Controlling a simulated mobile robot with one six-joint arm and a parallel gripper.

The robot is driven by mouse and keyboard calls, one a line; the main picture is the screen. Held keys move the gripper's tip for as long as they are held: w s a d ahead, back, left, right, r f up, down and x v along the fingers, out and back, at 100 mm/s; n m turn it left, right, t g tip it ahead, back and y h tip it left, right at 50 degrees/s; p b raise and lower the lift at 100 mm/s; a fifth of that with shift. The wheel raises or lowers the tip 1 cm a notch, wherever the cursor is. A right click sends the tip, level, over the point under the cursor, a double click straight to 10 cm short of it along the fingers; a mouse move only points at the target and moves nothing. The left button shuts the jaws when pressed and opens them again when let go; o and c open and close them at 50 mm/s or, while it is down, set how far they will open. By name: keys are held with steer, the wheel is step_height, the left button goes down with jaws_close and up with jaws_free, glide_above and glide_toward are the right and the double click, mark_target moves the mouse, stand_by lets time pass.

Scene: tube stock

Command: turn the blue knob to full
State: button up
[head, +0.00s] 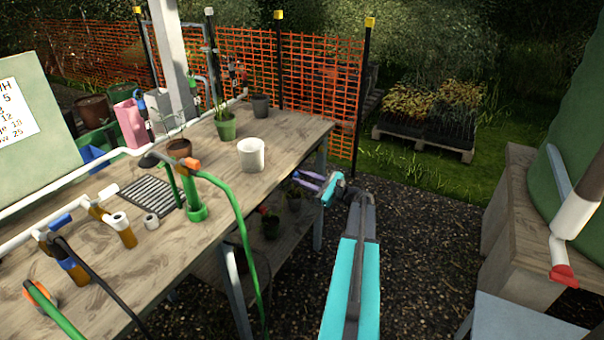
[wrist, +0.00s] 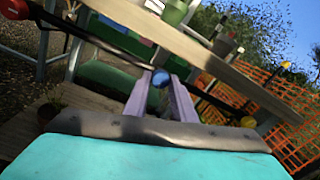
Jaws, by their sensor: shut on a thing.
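My gripper (head: 309,181) has purple fingers and reaches in beside the near right end of the wooden table, below its top. In the wrist view my gripper (wrist: 161,84) is shut on a small round blue knob (wrist: 159,77), which shows between the two fingertips. The fingers hide part of the knob, and I see no mark of how far it is turned. In the head view I cannot make out the knob at the fingertips.
The wooden table (head: 100,281) carries a white pot (head: 251,156), a green hose (head: 235,207), pipes and several valves. Plant pots stand on its lower shelf (head: 289,231). An orange mesh fence (head: 311,85) stands behind. Gravel lies open between the table and a wooden cabinet (head: 520,203).

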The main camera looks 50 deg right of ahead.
steer(key=shift+m+p, duration=0.9)
steer(key=shift+m, duration=0.3)
steer(key=o, duration=1.1)
steer(key=shift+c, duration=0.2)
steer(key=shift+s, duration=0.2)
steer(key=s+d+b, duration=0.2)
steer(key=s, duration=1.1)
steer(key=shift+s+d, duration=0.15)
steer(key=shift+d, duration=0.15)
